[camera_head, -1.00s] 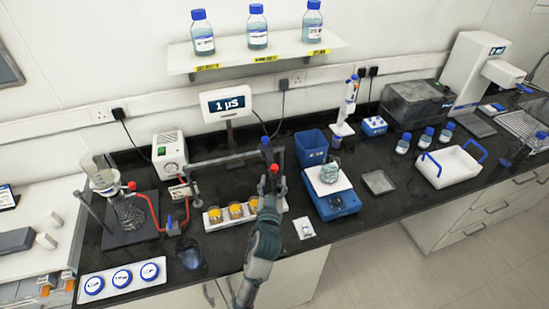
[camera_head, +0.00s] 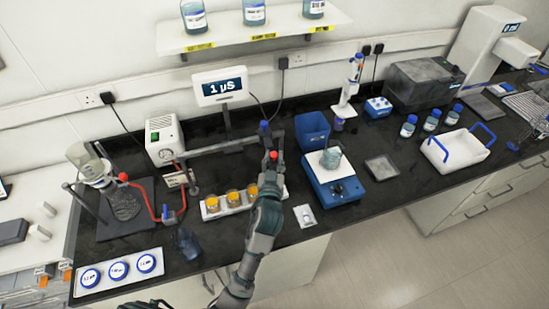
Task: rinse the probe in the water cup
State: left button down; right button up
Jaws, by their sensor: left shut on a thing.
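The probe (camera_head: 273,155) shows as a slim piece with a red top, near the end of the grey holder arm (camera_head: 230,145). My left gripper (camera_head: 270,165) is shut on it, and its fingers hide most of the probe. A blue-topped piece (camera_head: 265,128) stands just behind. A dark, see-through cup (camera_head: 187,244), which looks like the water cup, stands at the bench's front edge, left of and apart from the gripper. Its water level cannot be made out. The meter (camera_head: 220,87) reads 1 µS. My right gripper is not in view.
A white rack (camera_head: 208,213) with orange-filled cups stands left of my gripper. A flask stand with red tubing (camera_head: 143,198) is at the left.

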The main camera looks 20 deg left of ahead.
pick_arm(q)
jog(key=shift+a+r+p, duration=0.1)
jog(key=shift+r+p, duration=0.2)
notch_tip(320, 180, up, 6)
jog(key=p, duration=0.5)
jog(key=shift+f, duration=0.1)
jog(key=c, duration=0.9)
grip_release()
jog(key=shift+w, duration=0.15)
jog(key=shift+f, duration=0.1)
